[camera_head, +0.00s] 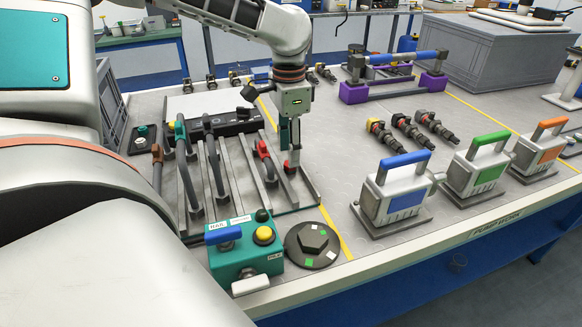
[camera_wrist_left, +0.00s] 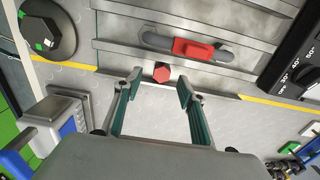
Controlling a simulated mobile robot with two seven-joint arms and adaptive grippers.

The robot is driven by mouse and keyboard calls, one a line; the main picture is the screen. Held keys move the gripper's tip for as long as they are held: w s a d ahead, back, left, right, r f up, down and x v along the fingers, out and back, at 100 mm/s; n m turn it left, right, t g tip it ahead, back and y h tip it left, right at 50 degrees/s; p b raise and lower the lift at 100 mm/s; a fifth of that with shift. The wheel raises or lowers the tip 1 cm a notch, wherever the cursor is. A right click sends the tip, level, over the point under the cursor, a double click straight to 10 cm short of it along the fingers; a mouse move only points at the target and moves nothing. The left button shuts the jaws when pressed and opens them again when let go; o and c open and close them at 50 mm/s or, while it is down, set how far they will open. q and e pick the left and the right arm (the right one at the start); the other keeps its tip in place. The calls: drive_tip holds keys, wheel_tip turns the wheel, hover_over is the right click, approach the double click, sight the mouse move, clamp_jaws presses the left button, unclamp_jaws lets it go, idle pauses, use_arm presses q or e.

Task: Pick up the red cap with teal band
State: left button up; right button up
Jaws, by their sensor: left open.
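My left gripper (camera_head: 290,160) reaches down over the right end of the metal rail plate on the bench. In the left wrist view its two teal-lined fingers (camera_wrist_left: 158,84) are apart, with nothing gripped between them. A small red hexagonal cap (camera_wrist_left: 161,72) lies just beyond and between the fingertips, at the edge of the rail plate. I see only its red top; no teal band shows. My right gripper is not in view.
A red-handled hose piece (camera_wrist_left: 200,49) lies on the rails close beyond the cap. A black disc with a hexagonal top (camera_head: 312,246) and a teal control box (camera_head: 236,262) stand near the front edge. A blue-handled pump (camera_head: 400,190) stands to the right, with clear bench between.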

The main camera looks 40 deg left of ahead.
use_arm(q)
drive_tip(key=f, duration=0.4)
drive_tip(key=shift+w+a+b, duration=0.1)
drive_tip(key=shift+w+b, duration=0.15)
drive_tip(key=shift+b, duration=0.1)
drive_tip(key=c, duration=0.8)
drive_tip(key=shift+c, duration=0.2)
drive_tip(key=shift+r, duration=0.15)
